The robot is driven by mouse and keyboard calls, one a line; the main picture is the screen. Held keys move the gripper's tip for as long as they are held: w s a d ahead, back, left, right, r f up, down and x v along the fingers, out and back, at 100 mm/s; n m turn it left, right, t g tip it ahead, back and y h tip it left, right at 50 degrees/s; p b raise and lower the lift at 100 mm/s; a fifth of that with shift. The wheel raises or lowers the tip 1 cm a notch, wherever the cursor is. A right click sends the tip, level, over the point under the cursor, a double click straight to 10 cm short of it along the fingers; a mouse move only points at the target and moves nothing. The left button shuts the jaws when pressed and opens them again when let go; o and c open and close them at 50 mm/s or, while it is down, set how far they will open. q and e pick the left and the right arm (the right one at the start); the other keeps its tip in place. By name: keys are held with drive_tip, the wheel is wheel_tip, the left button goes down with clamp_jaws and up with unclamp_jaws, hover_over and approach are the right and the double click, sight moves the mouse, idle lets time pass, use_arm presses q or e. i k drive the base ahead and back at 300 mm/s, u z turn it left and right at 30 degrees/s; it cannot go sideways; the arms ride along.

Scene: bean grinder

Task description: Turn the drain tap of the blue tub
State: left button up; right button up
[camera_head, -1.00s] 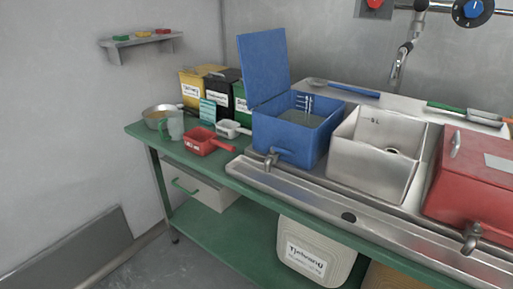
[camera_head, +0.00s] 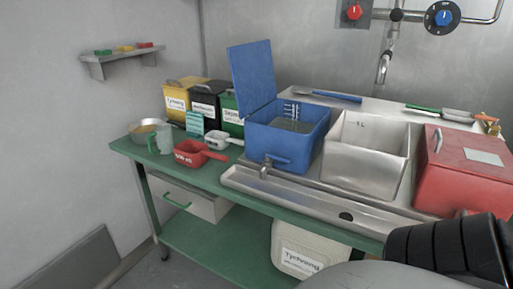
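The blue tub (camera_head: 283,143) stands on the left part of the metal sink top with its lid (camera_head: 251,77) raised upright. Level marks show on its inner wall above greyish contents. Its drain tap (camera_head: 266,166) sticks out low on the front, over the metal drain channel. Part of my arm shows at the lower right as a black ribbed joint and a grey link, in front of the sink's edge. Neither gripper is in view, and nothing of mine touches the tap.
A steel basin (camera_head: 365,157) and a closed red tub (camera_head: 463,172) stand right of the blue tub. A red scoop (camera_head: 190,153), white scoop (camera_head: 217,139) and green-grey jug (camera_head: 160,141) sit on the green table (camera_head: 150,165) at left. A drawer (camera_head: 188,198) hangs below.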

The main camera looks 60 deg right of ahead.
sight(281, 159)
drive_tip(key=i, duration=0.9)
drive_tip(key=z, duration=0.3)
